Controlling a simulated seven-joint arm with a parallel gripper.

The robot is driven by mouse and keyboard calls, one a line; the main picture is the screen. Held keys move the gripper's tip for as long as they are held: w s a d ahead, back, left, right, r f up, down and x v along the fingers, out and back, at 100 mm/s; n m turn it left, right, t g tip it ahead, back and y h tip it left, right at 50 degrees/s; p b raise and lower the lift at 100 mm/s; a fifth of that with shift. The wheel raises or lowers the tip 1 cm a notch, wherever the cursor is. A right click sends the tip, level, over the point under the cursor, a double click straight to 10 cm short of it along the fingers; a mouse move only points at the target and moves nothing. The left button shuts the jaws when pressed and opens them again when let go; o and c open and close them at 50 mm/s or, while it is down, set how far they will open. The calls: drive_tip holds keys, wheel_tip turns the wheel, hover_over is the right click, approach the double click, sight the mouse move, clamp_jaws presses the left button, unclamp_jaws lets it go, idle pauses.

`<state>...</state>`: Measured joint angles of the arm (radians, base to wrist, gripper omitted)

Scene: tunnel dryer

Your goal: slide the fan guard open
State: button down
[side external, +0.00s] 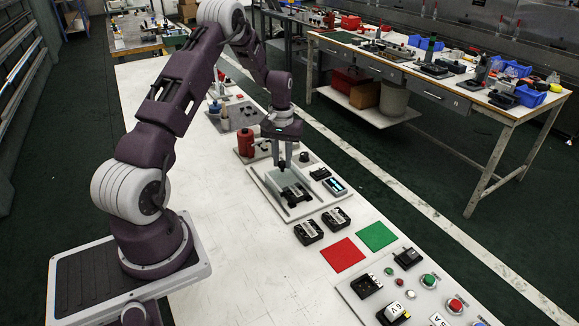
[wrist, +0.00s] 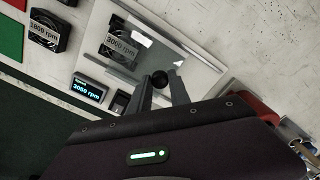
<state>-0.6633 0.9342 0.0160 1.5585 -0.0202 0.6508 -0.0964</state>
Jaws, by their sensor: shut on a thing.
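The fan guard is a clear, pale pane (side external: 281,179) with a small round black knob, sitting on a light base plate. In the wrist view the guard (wrist: 150,50) lies between grey rails, and the knob (wrist: 160,78) is at its near side. A dark fan with a "3000 rpm" label (wrist: 122,42) is at the left part of the plate; how much of it the pane covers is hard to tell. My gripper (side external: 285,172) points down at the guard. In the wrist view my gripper's fingers (wrist: 161,88) are closed around the knob.
A lit rpm display (wrist: 89,88) and a small black box (wrist: 120,102) sit beside the rail. Two loose fans (side external: 322,225), a red mat (side external: 342,254) and a green mat (side external: 377,236) lie nearer the camera. A red cylinder (side external: 245,142) stands behind. The white table's left side is clear.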

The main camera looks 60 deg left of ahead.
drive_tip(key=a, duration=0.8)
drive_tip(key=shift+a+r, duration=0.1)
drive_tip(key=shift+a, duration=0.05)
drive_tip(key=c, duration=1.2)
unclamp_jaws()
wheel_tip(320, 180, up, 7)
